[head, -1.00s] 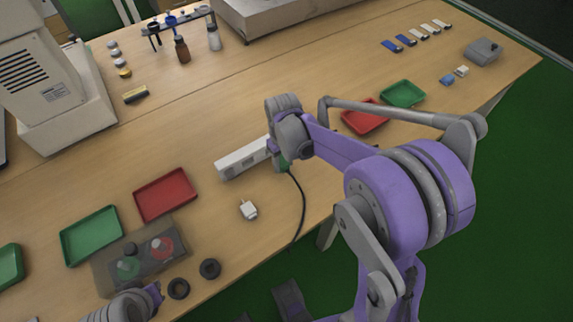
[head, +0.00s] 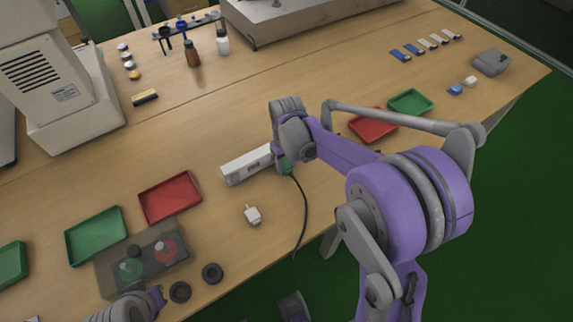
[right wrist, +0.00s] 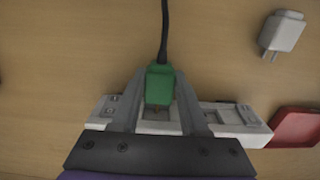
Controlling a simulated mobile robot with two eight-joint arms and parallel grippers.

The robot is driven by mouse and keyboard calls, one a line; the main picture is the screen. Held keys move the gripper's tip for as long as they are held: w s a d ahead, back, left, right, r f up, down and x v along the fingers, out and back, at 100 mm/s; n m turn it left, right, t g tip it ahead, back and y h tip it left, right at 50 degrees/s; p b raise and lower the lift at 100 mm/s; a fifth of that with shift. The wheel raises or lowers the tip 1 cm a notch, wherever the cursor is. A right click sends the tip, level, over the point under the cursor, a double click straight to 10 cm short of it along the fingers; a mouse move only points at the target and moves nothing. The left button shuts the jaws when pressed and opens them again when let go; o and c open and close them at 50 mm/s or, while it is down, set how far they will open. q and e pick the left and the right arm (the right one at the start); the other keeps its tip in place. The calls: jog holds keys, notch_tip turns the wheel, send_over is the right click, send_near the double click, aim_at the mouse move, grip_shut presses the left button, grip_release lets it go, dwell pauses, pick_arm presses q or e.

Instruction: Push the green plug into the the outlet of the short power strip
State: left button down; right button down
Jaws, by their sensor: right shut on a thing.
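The green plug (right wrist: 160,84) is between the two fingers of my right gripper (right wrist: 163,100), which is shut on it. In the right wrist view its metal prongs show at the end towards the white power strip (right wrist: 245,119), with an outlet recess just beyond them. I cannot tell if the prongs touch the strip. In the head view the strip (head: 243,166) lies on the table, its right end hidden by my right gripper (head: 284,165); a bit of the green plug (head: 288,169) shows there. Part of my left arm's end shows at the bottom left; its fingers cannot be made out.
A white adapter (head: 253,215) lies in front of the strip. A black cord (head: 305,215) runs from the plug over the table's front edge. Red tray (head: 170,197) and green tray (head: 95,236) are to the left. Another red tray (head: 372,127) is right of the gripper.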

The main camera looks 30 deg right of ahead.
pick_arm(q)
jog(key=shift+f+b, duration=0.3)
pick_arm(e)
jog(key=shift+w+a, duration=0.1)
jog(key=shift+w, duration=1.6)
dwell(3.0)
jog(key=shift+c, duration=1.7)
grip_release()
notch_tip(320, 180, up, 11)
jog(key=p, duration=0.1)
pick_arm(q)
notch_tip(320, 180, up, 6)
jog(key=w+p, duration=0.1)
jog(key=p, duration=0.3)
jog(key=shift+w+r, duration=0.2)
pick_arm(e)
jog(key=s+a+t, duration=0.2)
jog(key=s+a, duration=0.1)
jog(key=s, duration=0.7)
jog(key=s+a+m+t, duration=0.1)
jog(key=s+a+t, duration=0.2)
jog(key=s, duration=0.7)
jog(key=shift+s+a+r, duration=0.15)
jog(key=shift+s+a, duration=0.1)
jog(key=shift+s, duration=0.05)
